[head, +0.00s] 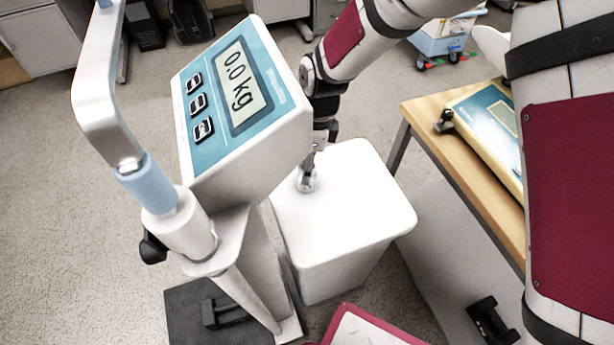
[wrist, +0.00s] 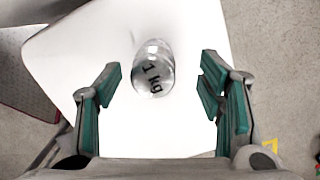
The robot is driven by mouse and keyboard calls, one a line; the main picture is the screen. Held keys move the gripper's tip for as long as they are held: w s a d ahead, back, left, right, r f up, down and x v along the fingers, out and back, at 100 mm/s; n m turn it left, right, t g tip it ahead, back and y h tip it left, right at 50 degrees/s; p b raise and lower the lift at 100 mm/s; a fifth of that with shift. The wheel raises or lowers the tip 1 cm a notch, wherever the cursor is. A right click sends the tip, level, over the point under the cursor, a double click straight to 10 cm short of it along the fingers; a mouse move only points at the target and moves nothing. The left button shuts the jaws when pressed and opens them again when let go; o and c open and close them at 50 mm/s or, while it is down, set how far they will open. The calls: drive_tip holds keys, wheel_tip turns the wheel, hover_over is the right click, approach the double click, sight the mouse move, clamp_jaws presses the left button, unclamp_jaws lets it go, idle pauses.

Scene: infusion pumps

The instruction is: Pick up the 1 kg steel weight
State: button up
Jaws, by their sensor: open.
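The 1 kg steel weight (head: 306,182) is a small shiny cylinder standing on the white top of a box-like stand (head: 362,210). In the wrist view the weight (wrist: 153,68) shows its "1 kg" marking and lies between the lines of the two fingers, slightly left of centre. My gripper (wrist: 160,82) is open, with a green-padded finger on each side and clear gaps to the weight. In the head view my gripper (head: 316,150) points down just above and behind the weight, partly hidden by the scale display.
A scale with a display (head: 235,95) reading 0.0 kg stands close left of the stand, with a pole and handle (head: 105,80) beside it. A wooden table (head: 440,125) stands at the right.

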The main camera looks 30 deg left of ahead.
drive_tip(key=f, duration=0.3)
drive_tip(key=f+b, duration=0.1)
drive_tip(key=shift+s+a+f, duration=0.1)
drive_tip(key=shift+s+f, duration=0.3)
drive_tip(key=shift+r, duration=0.1)
clamp_jaws()
